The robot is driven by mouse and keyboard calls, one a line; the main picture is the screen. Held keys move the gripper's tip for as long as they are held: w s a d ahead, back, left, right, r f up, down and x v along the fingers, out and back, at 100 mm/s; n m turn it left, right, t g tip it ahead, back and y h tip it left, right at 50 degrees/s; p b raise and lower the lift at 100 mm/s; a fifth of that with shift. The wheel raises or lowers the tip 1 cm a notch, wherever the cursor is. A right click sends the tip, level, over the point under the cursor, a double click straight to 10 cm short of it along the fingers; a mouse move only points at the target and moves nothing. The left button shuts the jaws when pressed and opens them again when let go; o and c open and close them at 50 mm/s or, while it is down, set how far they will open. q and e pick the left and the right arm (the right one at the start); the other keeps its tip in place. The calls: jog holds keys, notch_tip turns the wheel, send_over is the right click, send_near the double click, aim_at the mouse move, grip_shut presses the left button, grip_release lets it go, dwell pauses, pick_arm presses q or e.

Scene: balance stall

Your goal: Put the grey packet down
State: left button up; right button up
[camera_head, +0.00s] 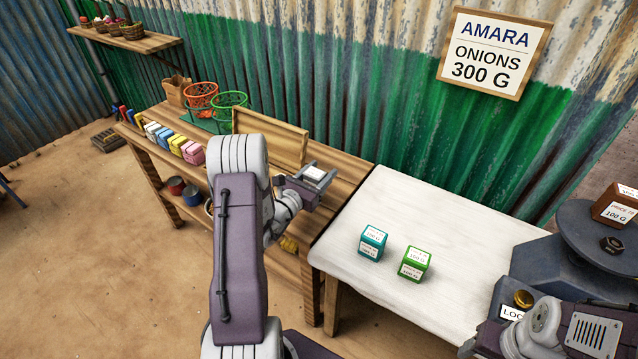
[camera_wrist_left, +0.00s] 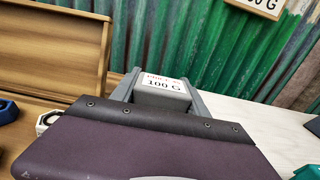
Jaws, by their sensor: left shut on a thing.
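The grey packet (camera_wrist_left: 162,98), with a white label reading 100 G, is between the fingers of my left gripper (camera_wrist_left: 162,92). In the head view my left gripper (camera_head: 312,184) is shut on the packet (camera_head: 315,174), over the right end of the wooden bench (camera_head: 345,168), near the white table (camera_head: 420,215). I cannot tell how high the packet is above the bench. My right arm shows at the lower right of the head view, but its fingertips are not in view.
A teal packet (camera_head: 373,243) and a green packet (camera_head: 415,264) stand on the white table. Several coloured packets line the bench's left part, by a wooden tray (camera_head: 270,135) and wire baskets (camera_head: 229,105). A dark scale (camera_head: 590,240) stands at right.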

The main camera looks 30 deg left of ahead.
pick_arm(q)
notch_tip(320, 180, down, 4)
jog(key=shift+r+b, duration=0.1)
jog(key=shift+b, duration=0.55)
jog(key=shift+a+f, duration=0.1)
jog(key=shift+f, duration=0.1)
jog(key=shift+r, duration=0.1)
jog(key=o, duration=1)
jog(key=shift+f, duration=0.2)
jog(key=o, duration=0.5)
jog(key=shift+c, duration=0.2)
